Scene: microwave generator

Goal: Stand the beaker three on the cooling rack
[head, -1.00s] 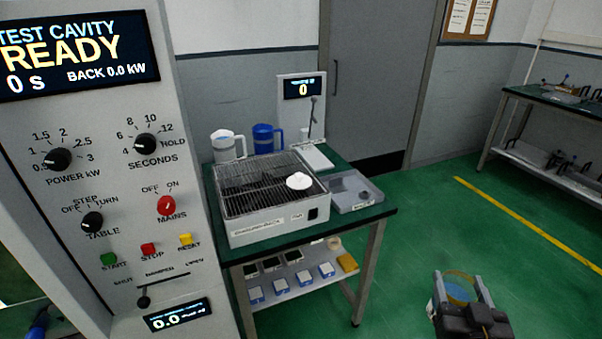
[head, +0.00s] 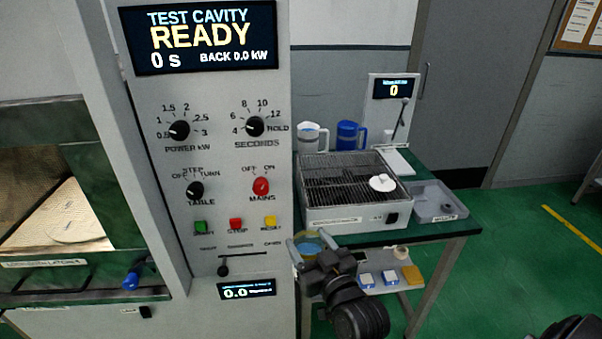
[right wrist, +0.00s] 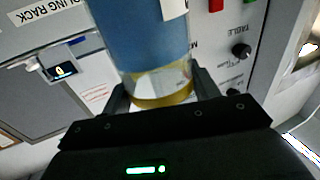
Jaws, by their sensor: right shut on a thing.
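My right gripper (head: 314,256) is shut on a clear beaker with blue liquid and a yellowish band (head: 307,247). It holds the beaker in the air, in front of the bench's near left corner and beside the control panel. In the right wrist view the beaker (right wrist: 145,45) sits between the two fingers; its number cannot be read. The cooling rack (head: 330,172), a wire grid on a pale box, stands on the green bench, beyond and above the gripper in the picture. A white disc (head: 382,183) lies on its right part. My left gripper is not in view.
The control panel (head: 222,130) stands close left of the rack. A white jug (head: 309,137) and a blue jug (head: 348,135) stand behind the rack, with a display post (head: 390,92). A grey tray (head: 440,203) is at its right. Much of the grid is bare.

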